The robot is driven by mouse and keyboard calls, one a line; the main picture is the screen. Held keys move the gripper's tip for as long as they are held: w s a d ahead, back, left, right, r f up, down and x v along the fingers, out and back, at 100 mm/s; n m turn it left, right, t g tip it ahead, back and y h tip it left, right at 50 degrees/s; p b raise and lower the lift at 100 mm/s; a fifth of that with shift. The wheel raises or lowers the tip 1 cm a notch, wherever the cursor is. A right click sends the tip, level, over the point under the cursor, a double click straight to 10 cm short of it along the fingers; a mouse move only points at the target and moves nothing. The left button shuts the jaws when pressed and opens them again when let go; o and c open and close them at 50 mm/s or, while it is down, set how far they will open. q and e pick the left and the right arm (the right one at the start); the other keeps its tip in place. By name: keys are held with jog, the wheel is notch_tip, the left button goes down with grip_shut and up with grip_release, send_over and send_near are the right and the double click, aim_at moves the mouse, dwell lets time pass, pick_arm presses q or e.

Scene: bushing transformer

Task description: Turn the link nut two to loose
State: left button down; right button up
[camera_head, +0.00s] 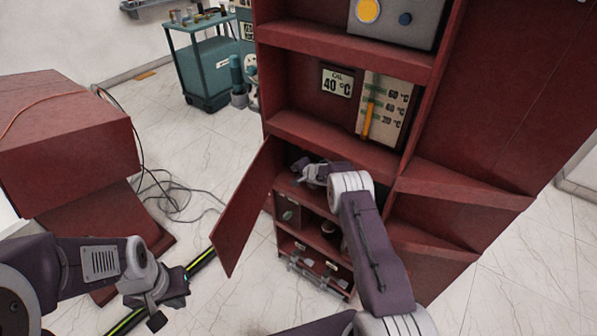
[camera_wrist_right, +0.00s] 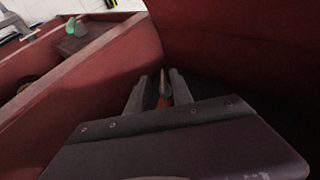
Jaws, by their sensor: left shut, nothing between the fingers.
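My right gripper (camera_head: 310,172) reaches into the red cabinet's open compartment, behind the swung-out door. In the right wrist view its two fingers (camera_wrist_right: 160,82) stand apart. A small orange-brown piece with a grey tip (camera_wrist_right: 162,100) shows between them, with narrow gaps at its sides. I cannot tell whether this is link nut two or whether the fingers touch it. No link nut can be made out clearly in the head view, where my right arm covers part of the compartment. My left gripper (camera_head: 168,302) is shut and empty, low at the left over the floor.
The open red door (camera_head: 243,208) stands left of my right arm. A shelf with a knob (camera_head: 289,215) lies below the compartment. Oil gauges (camera_head: 385,108) are above. A red box unit (camera_head: 65,130) with loose cables is at left; a teal cart (camera_head: 208,70) stands behind.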

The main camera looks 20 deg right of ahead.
jog(key=shift+r, duration=0.1)
jog(key=shift+s+d+r, duration=0.1)
jog(key=shift+s+r, duration=0.25)
jog(key=shift+r, duration=0.05)
jog(key=v, duration=0.8)
jog(key=shift+p, duration=0.4)
jog(key=shift+s+f, duration=0.1)
jog(key=shift+f, duration=0.1)
